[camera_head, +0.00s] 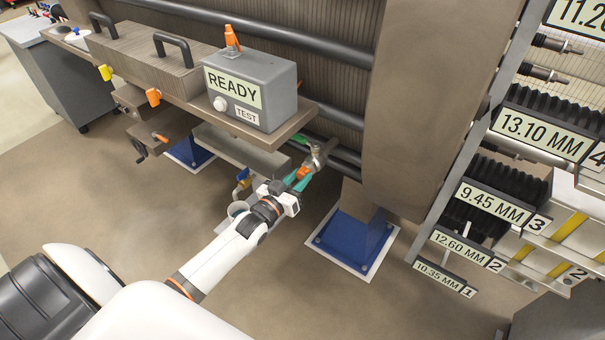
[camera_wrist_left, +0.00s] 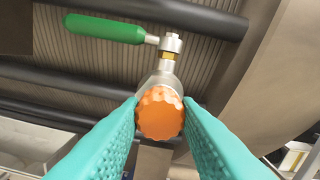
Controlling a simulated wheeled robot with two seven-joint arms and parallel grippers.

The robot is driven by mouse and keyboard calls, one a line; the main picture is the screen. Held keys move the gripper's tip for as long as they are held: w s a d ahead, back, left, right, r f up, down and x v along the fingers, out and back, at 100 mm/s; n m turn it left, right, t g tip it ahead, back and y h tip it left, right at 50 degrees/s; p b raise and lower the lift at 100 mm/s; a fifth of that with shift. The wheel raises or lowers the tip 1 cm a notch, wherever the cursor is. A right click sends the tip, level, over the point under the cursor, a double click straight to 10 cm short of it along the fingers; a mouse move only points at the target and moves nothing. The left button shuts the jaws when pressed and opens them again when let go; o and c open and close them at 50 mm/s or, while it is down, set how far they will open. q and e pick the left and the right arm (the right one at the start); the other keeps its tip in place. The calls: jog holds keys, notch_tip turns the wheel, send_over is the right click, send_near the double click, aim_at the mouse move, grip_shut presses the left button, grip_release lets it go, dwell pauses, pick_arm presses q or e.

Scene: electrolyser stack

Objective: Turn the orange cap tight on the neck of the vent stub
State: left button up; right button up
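The orange cap (camera_wrist_left: 160,114) is round with a ribbed edge and sits at the near end of the metal vent stub (camera_wrist_left: 166,68). The cap hides the neck behind it, so I cannot tell how far on it is. My left gripper (camera_wrist_left: 160,112) has its teal fingers on both sides of the cap, against its rim. In the head view my left gripper (camera_head: 300,174) reaches below the shelf, with the cap (camera_head: 303,172) between its fingers and the stub (camera_head: 318,156) just beyond. My right gripper is not in view.
A green lever handle (camera_wrist_left: 105,27) sits beside the stub on a small valve. The shelf (camera_head: 262,136) with the grey READY box (camera_head: 252,88) overhangs to the left. A blue foot (camera_head: 352,238) stands right of the gripper. Dark pipes (camera_wrist_left: 60,80) run behind.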

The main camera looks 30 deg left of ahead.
pick_arm(q)
jog(key=c, duration=0.5)
jog(key=shift+c, duration=0.2)
jog(key=m, duration=0.3)
jog(key=shift+p, duration=0.3)
jog(key=shift+m, duration=0.4)
jog(key=m, duration=0.3)
grip_shut()
jog(key=shift+m, duration=0.8)
jog(key=o, duration=1.1)
grip_release()
jog(key=shift+o, duration=0.2)
